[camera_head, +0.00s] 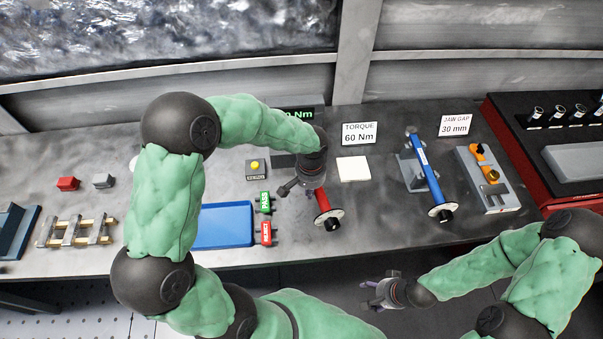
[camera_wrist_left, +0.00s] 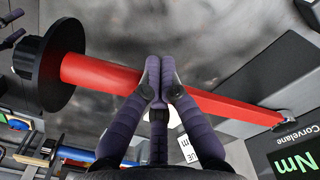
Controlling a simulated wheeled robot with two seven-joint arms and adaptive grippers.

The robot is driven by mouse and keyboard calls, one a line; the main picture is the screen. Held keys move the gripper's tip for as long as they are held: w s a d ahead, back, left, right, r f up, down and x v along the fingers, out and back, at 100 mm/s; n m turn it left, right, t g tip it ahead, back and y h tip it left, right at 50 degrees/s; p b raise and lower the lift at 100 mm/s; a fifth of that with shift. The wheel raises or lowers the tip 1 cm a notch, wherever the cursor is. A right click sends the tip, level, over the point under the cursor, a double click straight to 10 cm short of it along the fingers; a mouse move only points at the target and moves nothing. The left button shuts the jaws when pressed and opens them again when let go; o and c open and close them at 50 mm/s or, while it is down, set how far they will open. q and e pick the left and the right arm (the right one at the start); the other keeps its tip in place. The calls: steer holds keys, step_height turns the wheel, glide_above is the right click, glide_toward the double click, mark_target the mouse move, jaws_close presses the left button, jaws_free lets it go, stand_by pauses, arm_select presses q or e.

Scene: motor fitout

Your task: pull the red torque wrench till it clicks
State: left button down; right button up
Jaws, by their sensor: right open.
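The red torque wrench (camera_head: 323,203) sits on the workbench, its round black end cap (camera_head: 329,220) toward the front edge. In the left wrist view its red shaft (camera_wrist_left: 95,75) runs from the black cap at left to a metal head at right, by the tester. My right gripper (camera_head: 378,293) is open and empty, in front of the bench.
A sign (camera_head: 359,134) reads "TORQUE 60 Nm". A blue wrench (camera_head: 428,172) stands at right, beside a grey jaw-gap fixture (camera_head: 500,198). A blue tray (camera_head: 222,227) and green and red tags (camera_head: 266,233) lie left of the red wrench. My left arm hides part of the bench.

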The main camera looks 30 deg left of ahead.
arm_select(q)
steer(key=shift+s+a, duration=0.55)
steer(key=shift+a, duration=0.25)
steer(key=shift+s+a, duration=0.5)
steer(key=shift+a, duration=0.3)
steer(key=shift+s+a, duration=0.55)
steer(key=shift+a, duration=0.25)
step_height(320, 180, up, 9)
steer(key=p, duration=0.6)
